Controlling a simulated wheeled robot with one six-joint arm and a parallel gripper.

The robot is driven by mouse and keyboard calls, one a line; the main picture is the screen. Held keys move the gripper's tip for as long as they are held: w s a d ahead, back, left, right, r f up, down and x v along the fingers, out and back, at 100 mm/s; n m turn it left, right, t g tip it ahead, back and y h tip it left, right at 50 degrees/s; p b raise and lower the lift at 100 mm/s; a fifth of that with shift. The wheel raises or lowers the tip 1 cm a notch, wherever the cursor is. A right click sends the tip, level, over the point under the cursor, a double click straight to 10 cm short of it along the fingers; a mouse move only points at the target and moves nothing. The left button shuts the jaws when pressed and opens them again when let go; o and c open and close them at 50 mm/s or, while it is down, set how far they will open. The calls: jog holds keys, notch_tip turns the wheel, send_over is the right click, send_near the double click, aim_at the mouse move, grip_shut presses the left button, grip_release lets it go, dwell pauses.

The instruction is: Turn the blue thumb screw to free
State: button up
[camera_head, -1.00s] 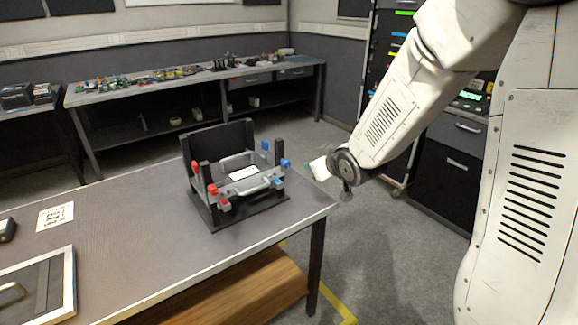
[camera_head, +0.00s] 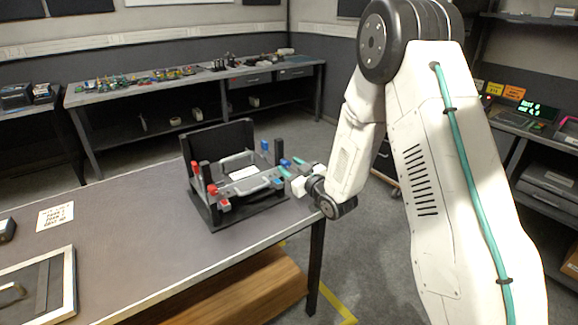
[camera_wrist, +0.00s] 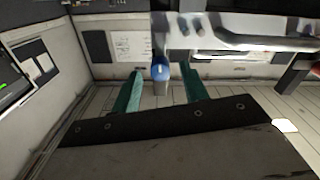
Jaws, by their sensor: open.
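The black fixture (camera_head: 208,213) stands on the table and holds a grey unit with two handles (camera_head: 248,184). A blue thumb screw (camera_head: 285,163) is on its right side, close to my gripper. In the wrist view a blue thumb screw (camera_wrist: 160,72) shows between the two green fingers, near their tips. My gripper (camera_wrist: 160,78) is open, with a gap on each side of the screw. In the head view my gripper (camera_head: 291,174) is at the right side of the fixture. I cannot tell whether the fingers touch the screw.
Another blue knob (camera_head: 264,145) sits farther back on the fixture, and red knobs (camera_head: 212,189) are on its left. A card (camera_head: 55,216) and a framed tray (camera_head: 70,285) lie on the table (camera_head: 150,235).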

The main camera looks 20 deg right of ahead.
jog(key=shift+x, duration=0.75)
grip_shut()
